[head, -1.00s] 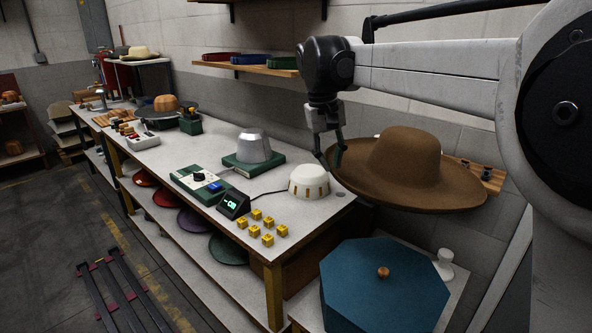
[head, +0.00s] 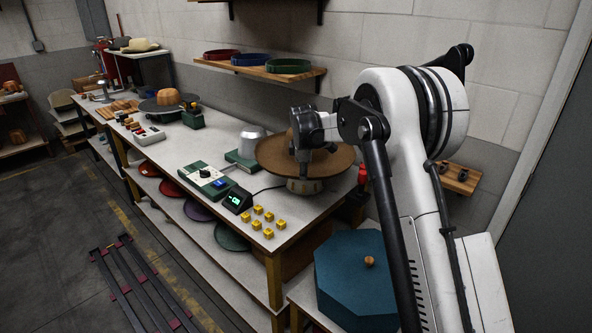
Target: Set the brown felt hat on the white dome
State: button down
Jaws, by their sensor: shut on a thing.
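The brown felt hat (head: 274,157) is above the white dome at the near right end of the workbench, its brim roughly level. My gripper (head: 303,168) is in front of the crown, shut on the hat's near side; the exact grip on the felt is hard to see. Only the lower edge of the white dome (head: 303,187) shows under the brim; its top is hidden. I cannot tell whether the hat touches the dome. My gripper and wrist hide much of the crown.
A control box (head: 206,178), a small display (head: 238,199) and several yellow blocks (head: 268,233) lie nearby. A teal octagonal box (head: 350,282) stands at front right. A shelf (head: 256,70) hangs above.

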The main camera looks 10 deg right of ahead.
jog(key=shift+d+f+b, duration=0.1)
jog(key=shift+f+b, duration=3.1)
jog(key=shift+f, duration=3.45)
jog(key=shift+f+b, duration=0.65)
jog(key=shift+f, duration=0.1)
jog(key=c, duration=1.7)
grip_release()
